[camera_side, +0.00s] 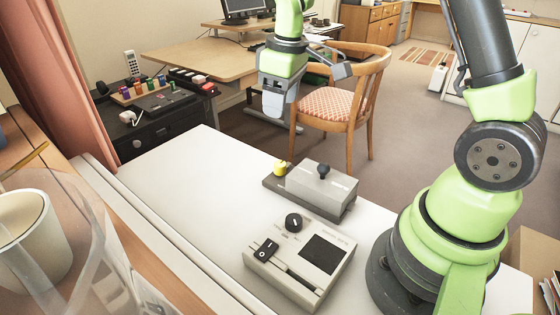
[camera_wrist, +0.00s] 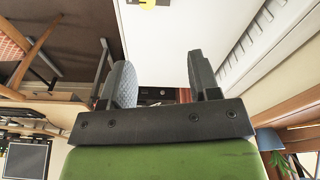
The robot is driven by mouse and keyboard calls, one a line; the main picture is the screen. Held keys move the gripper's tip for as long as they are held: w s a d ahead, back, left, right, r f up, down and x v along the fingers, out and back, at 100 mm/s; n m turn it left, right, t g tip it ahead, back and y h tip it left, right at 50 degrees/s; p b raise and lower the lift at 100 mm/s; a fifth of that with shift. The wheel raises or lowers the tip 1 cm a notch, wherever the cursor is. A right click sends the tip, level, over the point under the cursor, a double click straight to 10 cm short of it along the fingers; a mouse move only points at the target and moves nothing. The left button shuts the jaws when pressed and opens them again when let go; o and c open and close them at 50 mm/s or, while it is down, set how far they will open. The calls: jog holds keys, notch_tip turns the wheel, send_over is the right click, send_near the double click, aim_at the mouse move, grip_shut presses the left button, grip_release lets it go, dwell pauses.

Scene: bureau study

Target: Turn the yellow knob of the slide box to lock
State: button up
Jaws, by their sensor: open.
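The slide box (camera_side: 318,192) is a grey box on a darker base on the white tabletop, with a dark knob (camera_side: 323,171) on its top. The yellow knob (camera_side: 281,168) stands upright at the base's left end. In the wrist view the yellow knob (camera_wrist: 147,3) is cut off at the top edge. My gripper (camera_side: 273,112) hangs above and behind the yellow knob, clear of it. In the wrist view its two fingers (camera_wrist: 160,85) are apart with nothing between them.
A second device (camera_side: 300,258) with a black dial, a black switch and a dark panel sits in front of the slide box. The white tabletop (camera_side: 190,190) is bare to the left. A wooden chair (camera_side: 335,105) stands behind the table. A clear, curved object (camera_side: 85,240) partly covers the lower left.

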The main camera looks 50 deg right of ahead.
jog(key=n+g, duration=0.1)
jog(key=n, duration=0.1)
send_over(280, 164)
notch_tip(280, 164, down, 7)
notch_tip(280, 164, down, 10)
jog(key=shift+r, duration=0.15)
jog(key=c, duration=0.9)
